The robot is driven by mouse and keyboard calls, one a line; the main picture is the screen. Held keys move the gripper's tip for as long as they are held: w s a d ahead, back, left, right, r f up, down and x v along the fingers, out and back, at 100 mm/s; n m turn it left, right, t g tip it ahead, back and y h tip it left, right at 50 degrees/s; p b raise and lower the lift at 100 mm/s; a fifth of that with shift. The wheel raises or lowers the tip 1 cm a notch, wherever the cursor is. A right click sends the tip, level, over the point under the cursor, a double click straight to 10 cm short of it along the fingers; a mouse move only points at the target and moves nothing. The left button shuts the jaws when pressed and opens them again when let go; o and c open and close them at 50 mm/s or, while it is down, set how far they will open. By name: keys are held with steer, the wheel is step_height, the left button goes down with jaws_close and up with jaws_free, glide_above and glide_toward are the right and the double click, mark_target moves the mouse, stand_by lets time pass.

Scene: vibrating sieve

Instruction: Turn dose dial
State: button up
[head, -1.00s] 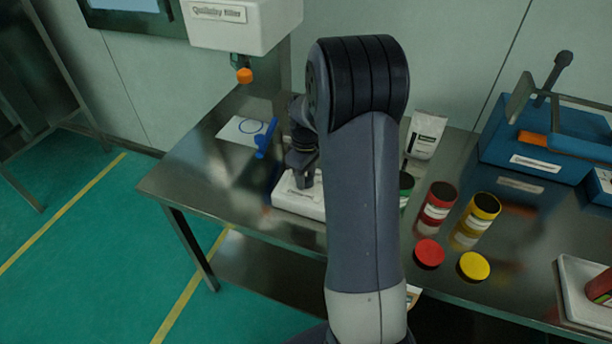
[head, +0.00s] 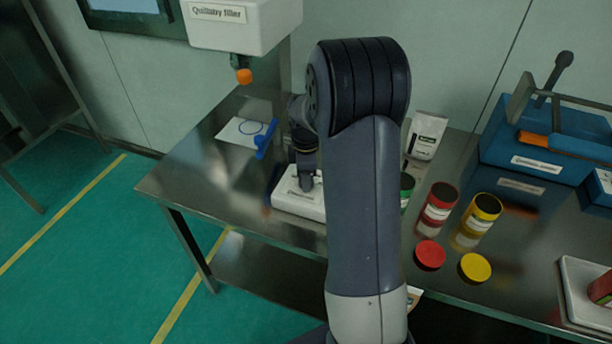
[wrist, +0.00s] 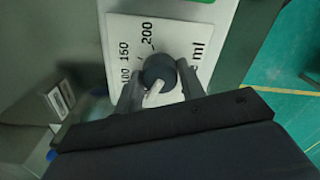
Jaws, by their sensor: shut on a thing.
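The dose dial (wrist: 158,70) is a dark round knob on a white panel (wrist: 118,32) in the wrist view. The panel is printed with 100, 150, 200 and "ml", and a pale mark shows by the knob. Which number it points at I cannot tell. My gripper (wrist: 160,86) is shut on the dial, with one finger on each side. In the head view my gripper (head: 305,180) is at the top of a low white box (head: 300,203) on the steel table; my arm hides part of it, and the dial cannot be made out there.
The steel table (head: 190,185) holds a blue-handled item (head: 264,144) on a white sheet, a white pouch (head: 427,135), red (head: 440,200) and yellow (head: 483,210) jars with loose lids, and blue equipment (head: 530,150). The white filler (head: 245,25) hangs at the back left.

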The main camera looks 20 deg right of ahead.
stand_by(0.4)
steer(key=o, duration=1)
steer(key=shift+r, duration=0.15)
step_height(320, 180, up, 11)
steer(key=shift+f, duration=0.2)
step_height(320, 180, down, 11)
steer(key=shift+r, duration=0.1)
